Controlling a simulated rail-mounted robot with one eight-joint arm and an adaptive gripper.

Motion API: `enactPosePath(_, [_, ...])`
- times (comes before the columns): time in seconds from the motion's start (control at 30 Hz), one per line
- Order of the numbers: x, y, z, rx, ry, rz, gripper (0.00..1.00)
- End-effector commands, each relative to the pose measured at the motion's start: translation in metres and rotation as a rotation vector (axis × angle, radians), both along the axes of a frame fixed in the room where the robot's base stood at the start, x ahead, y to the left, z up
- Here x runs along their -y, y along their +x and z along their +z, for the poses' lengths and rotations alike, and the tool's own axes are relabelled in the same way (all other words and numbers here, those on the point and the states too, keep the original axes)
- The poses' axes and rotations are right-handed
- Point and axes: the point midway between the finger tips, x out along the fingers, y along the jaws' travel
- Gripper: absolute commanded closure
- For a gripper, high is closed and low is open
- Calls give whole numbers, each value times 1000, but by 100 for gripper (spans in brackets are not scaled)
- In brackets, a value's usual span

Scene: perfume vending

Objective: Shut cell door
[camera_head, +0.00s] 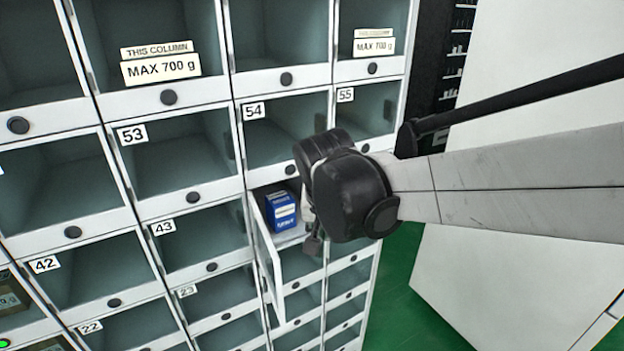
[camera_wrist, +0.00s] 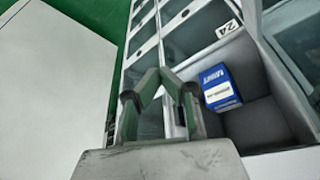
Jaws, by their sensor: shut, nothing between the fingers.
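The cell door (camera_head: 276,275) stands open below cell 54, swung outward and seen nearly edge-on in the head view. A blue box (camera_head: 283,210) stands inside the open cell. The box also shows in the wrist view (camera_wrist: 220,87), just right of the fingers. My gripper (camera_head: 313,244) is in front of the open cell, to the right of the door, and partly hidden by my wrist. In the wrist view my gripper (camera_wrist: 160,76) has its fingertips together with nothing between them. I cannot tell whether it touches the door.
Closed cells with clear fronts and round black knobs surround the open one, such as cell 53 (camera_head: 178,160) and cell 43 (camera_head: 203,240). A large white panel (camera_head: 500,275) stands at the right. Green floor (camera_head: 408,300) shows between it and the cells.

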Motion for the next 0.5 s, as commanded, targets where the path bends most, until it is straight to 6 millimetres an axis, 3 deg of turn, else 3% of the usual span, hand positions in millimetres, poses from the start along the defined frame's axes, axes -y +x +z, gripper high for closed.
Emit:
enactPosePath(0.27, [0,-1,1,0,0,0,100])
enactPosePath(0.5, [-1,-11,25,0,0,0,100])
